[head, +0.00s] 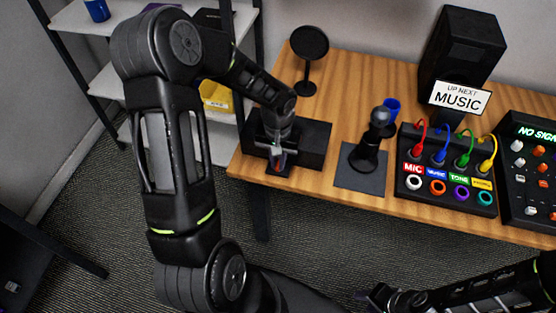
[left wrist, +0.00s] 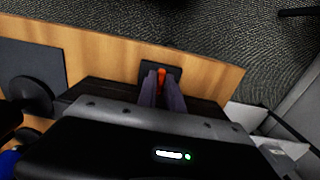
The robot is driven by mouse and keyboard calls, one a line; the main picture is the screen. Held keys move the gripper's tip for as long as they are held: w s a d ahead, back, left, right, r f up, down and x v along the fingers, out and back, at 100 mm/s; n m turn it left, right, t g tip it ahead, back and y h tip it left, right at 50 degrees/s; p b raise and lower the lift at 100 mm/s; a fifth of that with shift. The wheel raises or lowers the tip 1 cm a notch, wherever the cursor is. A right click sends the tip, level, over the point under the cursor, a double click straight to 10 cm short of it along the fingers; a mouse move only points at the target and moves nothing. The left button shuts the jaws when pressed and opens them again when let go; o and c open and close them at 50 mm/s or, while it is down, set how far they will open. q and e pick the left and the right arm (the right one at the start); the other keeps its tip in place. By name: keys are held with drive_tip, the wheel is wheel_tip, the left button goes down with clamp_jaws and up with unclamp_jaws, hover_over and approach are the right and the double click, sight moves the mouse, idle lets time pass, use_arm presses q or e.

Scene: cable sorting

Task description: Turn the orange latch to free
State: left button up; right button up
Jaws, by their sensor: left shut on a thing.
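The orange latch (left wrist: 161,78) shows in the left wrist view between the two fingertips of my left gripper (left wrist: 161,92). The latch sits on a small dark plate at the front of a black box (head: 313,145) near the left end of the wooden table. In the head view my left gripper (head: 278,160) reaches down at the front of this box, with a bit of orange at its tips. It is shut on the latch. My right arm shows at the lower right of the head view, with part of its gripper (head: 378,295) low in the picture; its finger opening cannot be made out.
A microphone (head: 370,145) stands on a dark mat (head: 362,181) right of the box. Further right are a patch box (head: 446,190) with coloured cables, a mixer (head: 530,165) and a speaker (head: 462,50). A round black stand (head: 309,45) is behind. Shelves (head: 105,70) stand left.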

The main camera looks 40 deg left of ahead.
use_arm(q)
drive_tip(key=shift+m, duration=0.4)
clamp_jaws()
drive_tip(key=m, duration=0.9)
drive_tip(key=shift+a+m, duration=0.2)
drive_tip(key=shift+m, duration=0.2)
drive_tip(key=m, duration=0.3)
drive_tip(key=shift+m, duration=0.3)
drive_tip(key=shift+w+m+p, duration=0.15)
drive_tip(key=shift+m+p, duration=0.5)
drive_tip(key=shift+m, duration=1.25)
drive_tip(key=o, duration=0.7)
unclamp_jaws()
